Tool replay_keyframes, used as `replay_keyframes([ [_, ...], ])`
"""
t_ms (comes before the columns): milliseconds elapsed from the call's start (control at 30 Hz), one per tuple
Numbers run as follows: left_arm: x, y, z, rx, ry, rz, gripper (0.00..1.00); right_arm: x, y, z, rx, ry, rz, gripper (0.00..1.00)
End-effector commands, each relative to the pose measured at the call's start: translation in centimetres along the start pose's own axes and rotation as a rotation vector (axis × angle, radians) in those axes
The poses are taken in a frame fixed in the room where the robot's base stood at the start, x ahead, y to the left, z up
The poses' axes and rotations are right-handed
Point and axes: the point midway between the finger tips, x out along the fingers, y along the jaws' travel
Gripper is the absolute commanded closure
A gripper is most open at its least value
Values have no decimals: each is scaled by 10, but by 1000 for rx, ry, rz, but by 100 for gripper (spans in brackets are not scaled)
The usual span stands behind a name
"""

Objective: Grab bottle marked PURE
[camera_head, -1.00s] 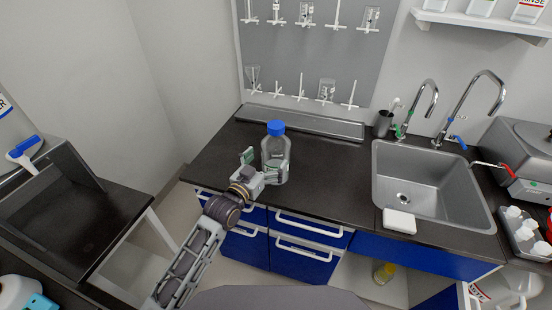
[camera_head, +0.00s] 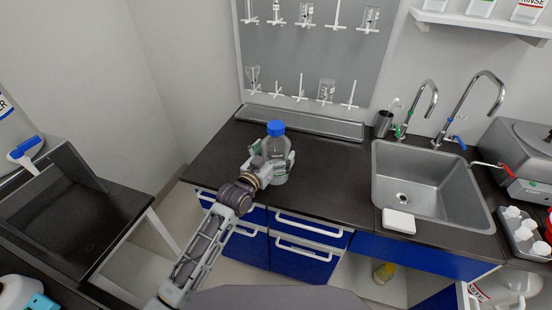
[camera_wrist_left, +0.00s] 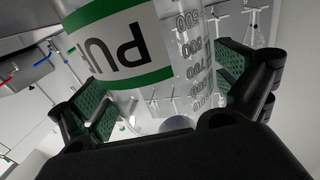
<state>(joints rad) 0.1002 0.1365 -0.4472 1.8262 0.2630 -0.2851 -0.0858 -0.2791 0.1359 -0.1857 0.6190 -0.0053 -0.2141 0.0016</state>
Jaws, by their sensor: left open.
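A clear bottle (camera_head: 277,147) with a blue cap stands upright on the dark counter (camera_head: 330,190), left of the sink. In the left wrist view the bottle (camera_wrist_left: 185,50) carries a white and green label with the letters "PU" showing; the rest of the word is out of sight. My left gripper (camera_head: 270,163) is open, with one finger on each side of the bottle. In the left wrist view the green-padded fingers of the left gripper (camera_wrist_left: 160,85) flank the bottle; whether they touch it I cannot tell. My right gripper is not in view.
A steel sink (camera_head: 450,207) with two taps is to the right, and a white block (camera_head: 399,221) lies at its front edge. A drying rack (camera_head: 310,60) hangs on the wall behind. The counter between bottle and sink is clear.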

Motion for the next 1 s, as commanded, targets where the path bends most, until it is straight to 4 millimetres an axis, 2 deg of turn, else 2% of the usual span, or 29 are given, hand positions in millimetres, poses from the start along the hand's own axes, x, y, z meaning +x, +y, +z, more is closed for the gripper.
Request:
replay_keyframes([
  [167, 6, 0, 0, 1, 0, 1, 0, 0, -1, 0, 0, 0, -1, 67],
  [633, 7, 0, 0, 1, 0, 1, 1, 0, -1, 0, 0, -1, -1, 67],
  [1000, 7, 0, 0, 1, 0, 1, 49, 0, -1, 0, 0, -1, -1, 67],
])
